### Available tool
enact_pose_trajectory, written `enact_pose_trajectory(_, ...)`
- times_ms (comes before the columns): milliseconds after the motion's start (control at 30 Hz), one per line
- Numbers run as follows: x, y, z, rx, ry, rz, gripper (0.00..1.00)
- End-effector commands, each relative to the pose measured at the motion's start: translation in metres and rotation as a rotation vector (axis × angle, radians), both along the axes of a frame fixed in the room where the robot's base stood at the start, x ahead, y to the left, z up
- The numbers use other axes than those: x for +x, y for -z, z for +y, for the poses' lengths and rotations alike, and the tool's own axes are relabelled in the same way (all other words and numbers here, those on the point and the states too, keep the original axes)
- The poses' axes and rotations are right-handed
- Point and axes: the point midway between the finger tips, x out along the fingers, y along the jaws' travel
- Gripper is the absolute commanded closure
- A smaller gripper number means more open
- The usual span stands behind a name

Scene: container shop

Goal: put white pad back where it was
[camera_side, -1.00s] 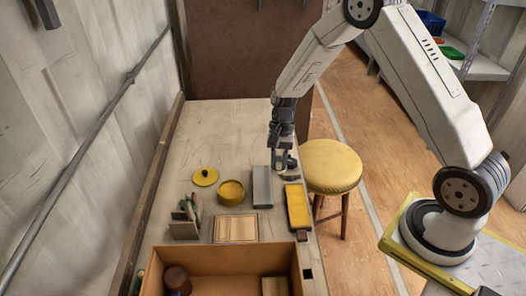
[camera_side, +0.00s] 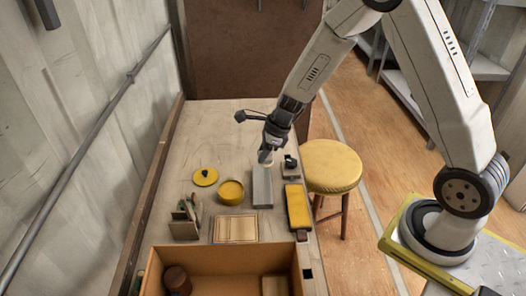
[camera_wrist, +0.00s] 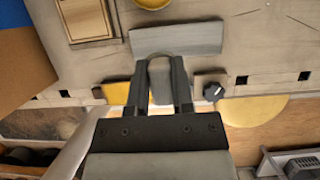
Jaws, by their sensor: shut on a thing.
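My gripper (camera_side: 266,155) is above the bench by the far end of the grey block (camera_side: 262,187). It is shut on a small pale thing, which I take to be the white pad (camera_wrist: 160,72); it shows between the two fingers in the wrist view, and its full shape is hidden. In the wrist view my gripper (camera_wrist: 160,80) points toward the long side of the grey block (camera_wrist: 177,38). I cannot tell whether the pad touches anything below.
A black knob on a small plate (camera_side: 290,166) stands right of my gripper. Near it are a yellow block (camera_side: 297,207), a yellow tin (camera_side: 230,191), its lid (camera_side: 205,177), a wooden board (camera_side: 236,229), a pen holder (camera_side: 184,228) and an open box (camera_side: 222,261). The far bench is clear.

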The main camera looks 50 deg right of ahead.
Motion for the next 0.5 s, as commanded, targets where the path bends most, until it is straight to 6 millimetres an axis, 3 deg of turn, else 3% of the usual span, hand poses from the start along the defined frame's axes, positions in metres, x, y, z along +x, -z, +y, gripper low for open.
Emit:
enact_pose_trajectory(267,0.003,0.001,0.000,-0.001,0.012,-0.001,1.00)
enact_pose_trajectory(500,0.021,0.009,0.000,0.000,0.009,0.000,1.00)
